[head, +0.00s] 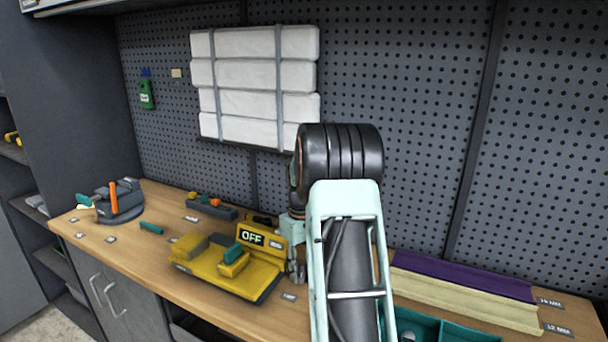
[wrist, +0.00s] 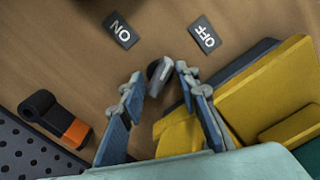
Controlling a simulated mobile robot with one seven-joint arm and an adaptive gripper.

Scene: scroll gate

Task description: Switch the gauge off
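The yellow gauge (head: 215,272) sits on the wooden bench, and its dark display (head: 252,238) reads OFF. Part of a yellow body shows at the right of the wrist view (wrist: 262,90). In the wrist view a small grey switch-like piece (wrist: 158,75) stands on the bench near the ON tag (wrist: 121,30) and the OFF tag (wrist: 204,34). My gripper (wrist: 159,76) is open, with its blue-padded fingers on either side of that piece. Small gaps show at the fingertips. In the head view my gripper (head: 296,270) is just right of the gauge, partly hidden by my arm.
A purple strip (head: 460,276) and a cream strip (head: 465,298) lie to the right, above a teal tray (head: 450,331). A grey tool with an orange handle (head: 118,203) stands at the far left. The perforated wall (head: 430,100) rises behind the bench.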

